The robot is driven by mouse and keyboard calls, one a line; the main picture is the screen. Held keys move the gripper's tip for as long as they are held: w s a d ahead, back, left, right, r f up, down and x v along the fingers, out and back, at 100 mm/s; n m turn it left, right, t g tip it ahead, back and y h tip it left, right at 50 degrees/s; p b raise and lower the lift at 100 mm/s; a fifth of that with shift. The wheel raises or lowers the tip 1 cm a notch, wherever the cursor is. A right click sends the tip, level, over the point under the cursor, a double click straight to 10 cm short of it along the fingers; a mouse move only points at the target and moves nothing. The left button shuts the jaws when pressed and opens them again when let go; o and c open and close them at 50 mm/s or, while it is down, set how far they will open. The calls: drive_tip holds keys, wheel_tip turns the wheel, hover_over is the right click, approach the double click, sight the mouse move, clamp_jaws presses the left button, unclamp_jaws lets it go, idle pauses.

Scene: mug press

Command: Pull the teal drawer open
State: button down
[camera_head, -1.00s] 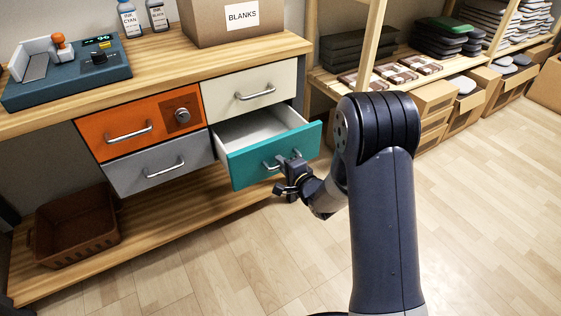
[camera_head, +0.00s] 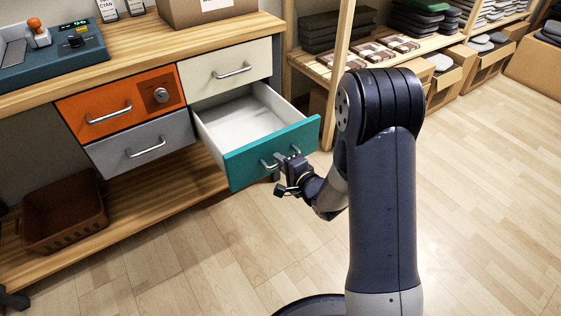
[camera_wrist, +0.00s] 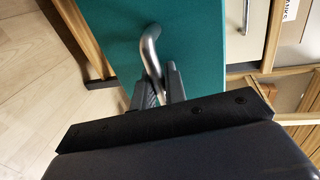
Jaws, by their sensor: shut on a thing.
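The teal drawer (camera_head: 240,164) stands well out from the bench, below the cream drawer. Its inside shows white and empty in the head view. My gripper (camera_head: 283,168) is at the drawer's front, shut on its metal handle. In the wrist view the teal front (camera_wrist: 195,45) fills the middle, and the curved handle (camera_wrist: 150,48) runs down between the fingers of my gripper (camera_wrist: 160,85).
An orange drawer with a dial (camera_head: 110,108), a grey drawer (camera_head: 140,148) and a cream drawer (camera_head: 225,72) are shut. A brown basket (camera_head: 62,213) sits on the lower shelf. Cardboard boxes (camera_head: 485,68) stand at the right. The floor (camera_head: 460,200) in front is clear.

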drive_tip(key=c, duration=1.8)
unclamp_jaws()
drive_tip(key=p+v, duration=0.2)
drive_tip(key=v, duration=0.8)
drive_tip(key=shift+s+d, duration=0.25)
drive_tip(key=shift+s, duration=0.05)
drive_tip(key=shift+r, duration=0.1)
drive_tip(key=b+x, duration=0.2)
drive_tip(key=x, duration=0.8)
drive_tip(key=shift+w+a, duration=0.4)
drive_tip(key=shift+w, duration=0.15)
